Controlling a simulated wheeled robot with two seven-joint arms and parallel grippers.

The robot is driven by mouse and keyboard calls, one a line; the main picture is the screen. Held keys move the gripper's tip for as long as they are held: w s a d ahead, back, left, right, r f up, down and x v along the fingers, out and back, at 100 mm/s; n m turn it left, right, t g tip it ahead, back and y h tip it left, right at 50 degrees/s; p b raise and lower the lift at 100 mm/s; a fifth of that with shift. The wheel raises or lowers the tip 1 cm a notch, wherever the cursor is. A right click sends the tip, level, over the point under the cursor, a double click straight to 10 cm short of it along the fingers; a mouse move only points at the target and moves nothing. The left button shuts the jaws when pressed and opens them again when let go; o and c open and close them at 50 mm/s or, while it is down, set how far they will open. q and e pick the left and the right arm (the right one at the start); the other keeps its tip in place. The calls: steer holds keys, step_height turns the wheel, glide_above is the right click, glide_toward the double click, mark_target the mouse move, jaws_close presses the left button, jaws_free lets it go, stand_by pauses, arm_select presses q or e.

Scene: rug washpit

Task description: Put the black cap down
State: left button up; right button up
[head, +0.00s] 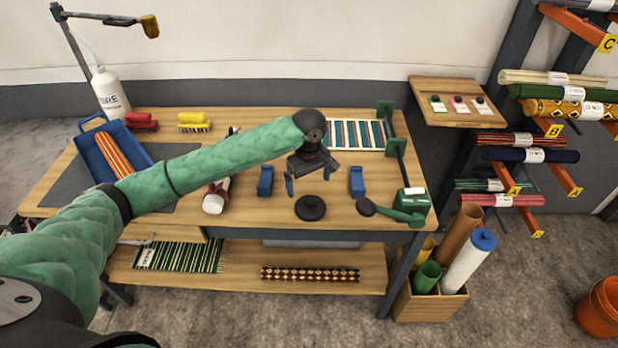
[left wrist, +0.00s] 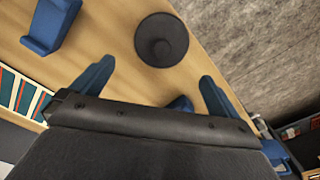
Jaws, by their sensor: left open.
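The black cap (head: 310,208) is a round disc with a raised knob in its middle. It lies flat on the wooden table (head: 255,220) near the front edge, knob up. It also shows in the left wrist view (left wrist: 161,40), just beyond my fingertips. My left gripper (head: 309,182) is open and empty, with its blue fingers pointing down above and slightly behind the cap. The fingers also show spread apart in the left wrist view (left wrist: 156,74), clear of the cap. My right gripper is not in view.
Two blue cradles (head: 265,181) (head: 357,182) stand on either side of the gripper. A green crank mechanism (head: 411,205) sits at the table's right end. A red-and-white bottle (head: 216,196) lies to the left. A striped rug (head: 343,134) is behind.

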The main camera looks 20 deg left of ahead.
arm_select(q)
steer(key=shift+r+b, duration=0.4)
steer(key=shift+r, duration=1.4)
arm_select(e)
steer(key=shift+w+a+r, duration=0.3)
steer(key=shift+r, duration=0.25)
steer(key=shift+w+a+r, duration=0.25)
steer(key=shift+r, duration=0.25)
